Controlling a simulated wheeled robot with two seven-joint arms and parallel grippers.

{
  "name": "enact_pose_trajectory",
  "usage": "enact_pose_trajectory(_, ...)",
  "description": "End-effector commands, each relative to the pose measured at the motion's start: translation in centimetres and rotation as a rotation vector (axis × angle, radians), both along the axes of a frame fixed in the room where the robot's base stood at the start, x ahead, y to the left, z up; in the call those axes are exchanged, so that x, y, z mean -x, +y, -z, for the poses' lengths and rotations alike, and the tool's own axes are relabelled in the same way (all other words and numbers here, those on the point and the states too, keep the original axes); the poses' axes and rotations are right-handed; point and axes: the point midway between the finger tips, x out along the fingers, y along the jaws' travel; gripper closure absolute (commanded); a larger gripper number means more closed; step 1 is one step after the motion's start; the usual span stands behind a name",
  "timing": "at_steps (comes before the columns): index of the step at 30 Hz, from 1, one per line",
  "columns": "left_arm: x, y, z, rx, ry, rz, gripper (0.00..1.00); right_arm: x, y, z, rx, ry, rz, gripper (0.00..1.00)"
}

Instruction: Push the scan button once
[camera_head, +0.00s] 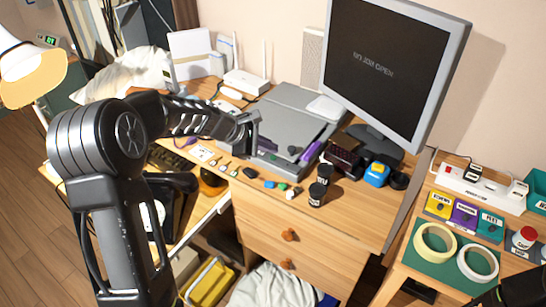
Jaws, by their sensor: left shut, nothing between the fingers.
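A grey flatbed scanner (293,108) lies on the wooden desk below the monitor. Its front panel (275,158) faces me and carries small dark and green marks. I cannot tell which mark is the scan button. My left gripper (254,142) is shut and empty, over the left front part of the scanner, and hides some of that panel. I cannot tell whether its fingertips touch the scanner. A black part cuts the lower right corner and may belong to my right arm. No right fingers show.
A monitor (388,75) reading "NO JOB OPEN" stands behind. Tape rolls (435,243) lie on the right-hand table. A white router (245,82) stands behind the scanner.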

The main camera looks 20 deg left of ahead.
Motion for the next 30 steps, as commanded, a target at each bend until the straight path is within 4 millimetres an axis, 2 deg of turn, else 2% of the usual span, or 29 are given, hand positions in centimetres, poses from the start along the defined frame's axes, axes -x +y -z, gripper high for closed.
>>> enact_pose_trajectory(30, 0.01, 0.0, 0.88, 0.0, 0.0, 0.0, 1.0, 0.0, 0.0, 0.75, 0.0, 0.0, 0.0, 1.0)
